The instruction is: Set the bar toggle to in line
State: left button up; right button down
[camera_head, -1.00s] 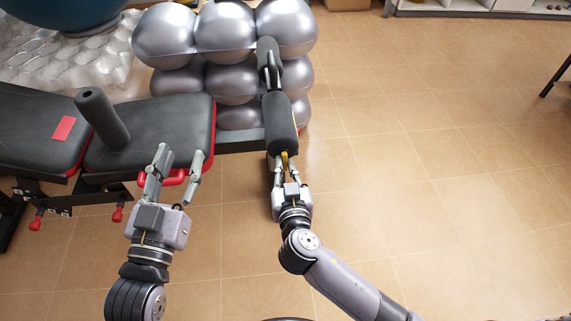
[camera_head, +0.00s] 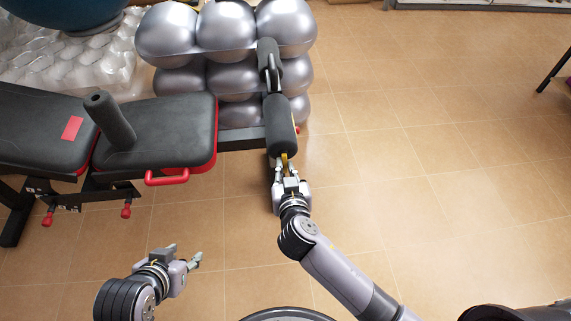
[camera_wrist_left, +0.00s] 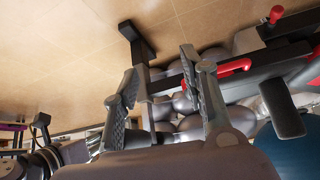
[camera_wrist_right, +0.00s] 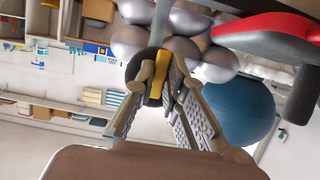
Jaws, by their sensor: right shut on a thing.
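The weight bench's padded bar (camera_head: 280,122) ends in a dark foam roller near my right gripper (camera_head: 285,168). A small yellow piece (camera_head: 285,160), which looks like the bar toggle, sticks out of the roller's near end. It also shows in the right wrist view (camera_wrist_right: 161,75), between the fingers of my right gripper (camera_wrist_right: 163,72). That gripper is shut on it; the fingers partly hide it. My left gripper (camera_head: 184,256) is open and empty, low over the floor and in front of the bench. Its spread fingers (camera_wrist_left: 160,80) also show in the left wrist view.
The bench seat (camera_head: 165,135) has an upright foam post (camera_head: 110,122) and a red handle (camera_head: 167,178). Silver balls (camera_head: 228,30) are stacked behind the bar. A blue ball (camera_wrist_right: 238,105) shows in the right wrist view. The tiled floor (camera_head: 430,170) at right is clear.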

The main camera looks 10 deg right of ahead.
jog(key=p, duration=0.2)
jog(key=shift+d+r+g+p, duration=0.1)
jog(key=shift+r+g+p, duration=0.3)
pick_arm(q)
jog(key=s+f+g+p, duration=0.1)
jog(key=s+f+g, duration=0.1)
jog(key=f, duration=0.4)
jog(key=s+a+f+g+p, duration=0.1)
jog(key=s+f+g, duration=0.1)
jog(key=f, duration=0.5)
jog(key=shift+s+a+y+p, duration=0.25)
jog(key=shift+s+y+p, duration=0.15)
jog(key=shift+s, duration=0.15)
pick_arm(e)
jog(key=shift+f+g, duration=0.15)
jog(key=shift+g, duration=0.35)
jog(key=c, duration=1.6)
grip_release()
jog(key=shift+c, duration=0.2)
jog(key=v, duration=1.2)
